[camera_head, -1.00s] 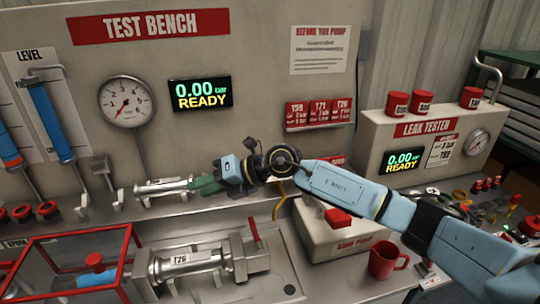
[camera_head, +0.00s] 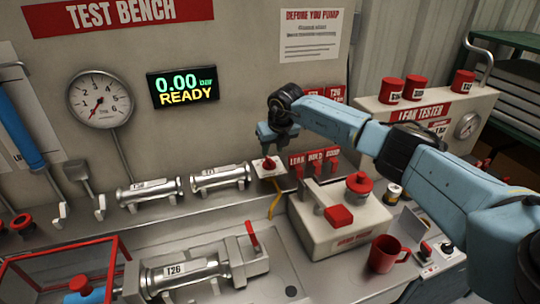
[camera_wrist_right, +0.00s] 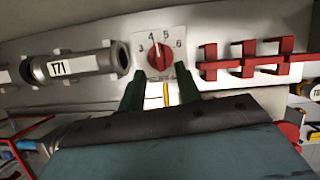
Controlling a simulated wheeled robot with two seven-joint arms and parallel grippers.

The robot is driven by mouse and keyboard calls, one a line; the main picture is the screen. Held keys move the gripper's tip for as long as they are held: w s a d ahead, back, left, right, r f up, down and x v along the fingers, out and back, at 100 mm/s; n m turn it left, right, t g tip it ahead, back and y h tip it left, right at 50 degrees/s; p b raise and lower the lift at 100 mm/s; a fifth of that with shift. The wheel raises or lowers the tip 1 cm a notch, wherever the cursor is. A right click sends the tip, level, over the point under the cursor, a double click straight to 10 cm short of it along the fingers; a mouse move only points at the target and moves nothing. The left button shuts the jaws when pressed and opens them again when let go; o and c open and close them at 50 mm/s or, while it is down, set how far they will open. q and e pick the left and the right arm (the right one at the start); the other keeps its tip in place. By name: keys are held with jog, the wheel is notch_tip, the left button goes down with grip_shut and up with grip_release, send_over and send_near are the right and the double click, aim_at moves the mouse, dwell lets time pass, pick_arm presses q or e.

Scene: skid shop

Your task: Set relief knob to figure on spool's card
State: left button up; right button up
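The relief knob (camera_wrist_right: 160,52) is red and sits on a white dial plate marked 3 to 6. Its white line points up, slightly left, seemingly between 4 and 5. In the head view the knob (camera_head: 268,165) is just below my right gripper (camera_head: 268,150). In the right wrist view the green fingers of the gripper (camera_wrist_right: 157,72) are apart, one at each lower side of the dial, with nothing between them. Spool T26 (camera_head: 178,272) lies in the bench fixture. The red cards (camera_head: 335,92) are partly hidden by my right arm. My left gripper is out of view.
Two silver spools rest on the back rail, left of the knob; the nearer is T71 (camera_wrist_right: 78,64). Red hooks (camera_wrist_right: 250,60) stick out right of the dial. The hand pump (camera_head: 335,225) and a red mug (camera_head: 388,254) stand in front.

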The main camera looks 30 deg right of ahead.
aim_at(269, 159)
jog(key=shift+x, duration=2.55)
grip_shut()
